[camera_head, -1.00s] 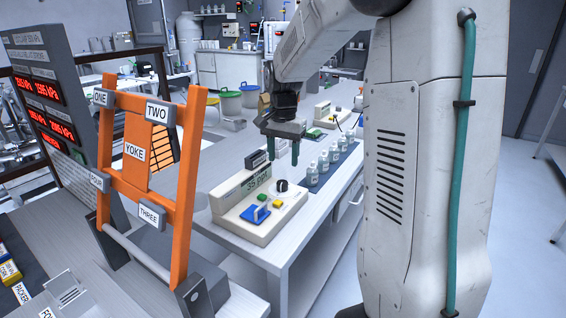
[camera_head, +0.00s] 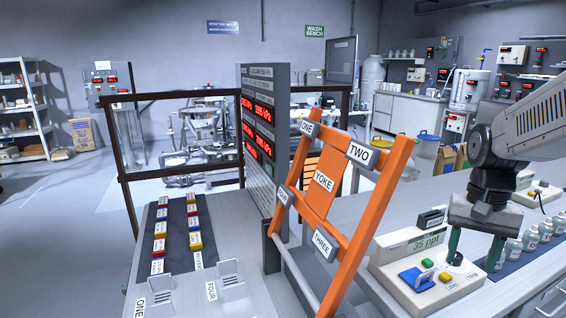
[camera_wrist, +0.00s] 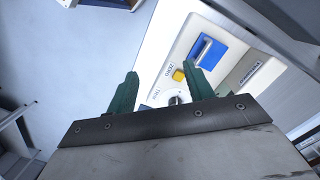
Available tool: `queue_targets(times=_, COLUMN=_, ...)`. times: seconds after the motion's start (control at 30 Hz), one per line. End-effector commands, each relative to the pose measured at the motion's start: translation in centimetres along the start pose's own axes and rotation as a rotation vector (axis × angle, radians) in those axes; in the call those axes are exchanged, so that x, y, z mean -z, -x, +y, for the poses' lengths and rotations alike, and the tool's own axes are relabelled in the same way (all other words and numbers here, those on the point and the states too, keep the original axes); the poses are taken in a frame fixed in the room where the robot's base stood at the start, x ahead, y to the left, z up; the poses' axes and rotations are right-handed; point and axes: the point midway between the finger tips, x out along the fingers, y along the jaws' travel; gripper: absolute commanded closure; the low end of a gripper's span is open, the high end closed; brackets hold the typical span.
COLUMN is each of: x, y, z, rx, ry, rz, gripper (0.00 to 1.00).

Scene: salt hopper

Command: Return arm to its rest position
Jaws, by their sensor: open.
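My gripper (camera_head: 476,252) is open, with two green fingers spread apart and nothing between them. In the head view it hangs at the right, over the right end of the cream salt meter (camera_head: 392,247), whose display reads 35 ppt. In the wrist view the fingers of my gripper (camera_wrist: 160,88) point toward the meter's panel, with its blue part (camera_wrist: 208,50), yellow button (camera_wrist: 178,75) and dark knob (camera_wrist: 174,100) close by. I cannot tell whether the fingers touch the meter.
An orange yoke frame (camera_head: 372,215) with labelled blocks stands left of the meter, beside a grey display panel (camera_head: 243,115). Several white bottles (camera_head: 513,250) stand to the right of the meter. A dark strip (camera_head: 177,232) with coloured blocks lies on the left bench.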

Motion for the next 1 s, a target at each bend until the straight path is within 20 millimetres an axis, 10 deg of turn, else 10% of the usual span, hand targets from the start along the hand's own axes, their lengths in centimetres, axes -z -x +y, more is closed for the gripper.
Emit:
queue_targets(times=0.43, x=-17.1, y=0.4, z=0.4, rx=0.005, ry=0.483, rz=0.120, gripper=0.48)
queue_targets(times=1.0, x=-20.0, y=1.2, z=0.2, rx=0.031, ry=0.562, rz=0.224, gripper=0.48)
